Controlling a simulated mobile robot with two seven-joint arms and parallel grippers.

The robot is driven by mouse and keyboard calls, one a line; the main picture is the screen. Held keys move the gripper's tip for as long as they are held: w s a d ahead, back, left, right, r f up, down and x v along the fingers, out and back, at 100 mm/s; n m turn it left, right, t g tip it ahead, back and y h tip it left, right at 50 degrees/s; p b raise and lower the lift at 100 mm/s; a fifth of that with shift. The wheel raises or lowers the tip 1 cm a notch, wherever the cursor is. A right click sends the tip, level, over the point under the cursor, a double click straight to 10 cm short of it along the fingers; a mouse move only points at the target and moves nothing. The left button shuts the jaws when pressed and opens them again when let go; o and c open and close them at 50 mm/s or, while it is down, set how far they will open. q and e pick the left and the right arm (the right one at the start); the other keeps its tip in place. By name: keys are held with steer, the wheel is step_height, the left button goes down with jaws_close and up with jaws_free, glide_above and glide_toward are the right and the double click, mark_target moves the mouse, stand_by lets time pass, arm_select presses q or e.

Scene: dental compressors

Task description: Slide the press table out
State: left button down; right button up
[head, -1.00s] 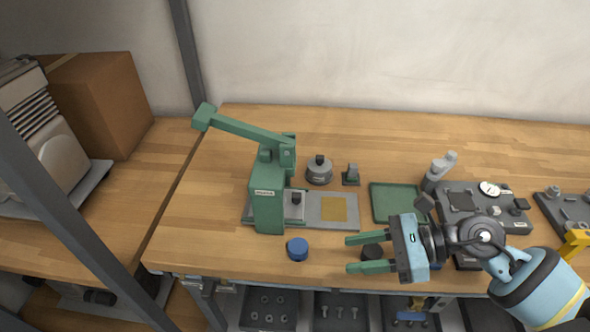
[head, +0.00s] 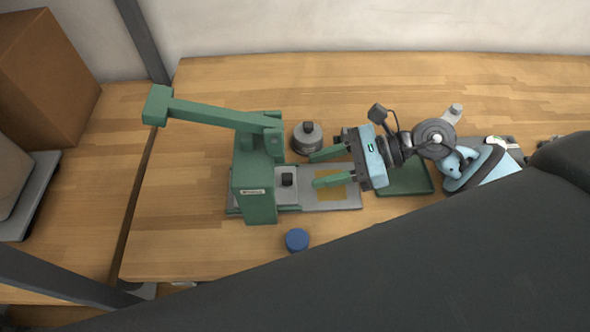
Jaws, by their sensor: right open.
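The green press (head: 255,180) stands on the left part of the wooden bench, its lever arm raised to the left. The press table, a light grey plate with a black knob (head: 288,181), sits at the right of the press column, over a longer grey base (head: 345,195) with a yellow patch. My right gripper (head: 312,169) is open and empty. Its two green fingers point left, above the base and just right of the knob, apart from it as far as I can tell. My left gripper does not show.
A round grey part (head: 307,140) with a black knob stands behind the base, close to the right fingers. A blue cap (head: 297,239) lies in front. A green tray (head: 405,182) is partly under my right arm. A large dark shape hides the bench's front right.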

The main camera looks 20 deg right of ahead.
mark_target(291, 176)
steer(key=x, duration=0.5)
steer(key=shift+w+r+p, duration=0.1)
steer(key=shift+r+p, duration=0.05)
steer(key=shift+p, duration=0.25)
steer(key=shift+w+a+f, duration=0.15)
steer(key=shift+a+f, duration=0.15)
steer(key=shift+a, duration=0.25)
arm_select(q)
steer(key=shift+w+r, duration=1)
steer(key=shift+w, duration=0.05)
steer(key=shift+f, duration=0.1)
arm_select(e)
jaws_close()
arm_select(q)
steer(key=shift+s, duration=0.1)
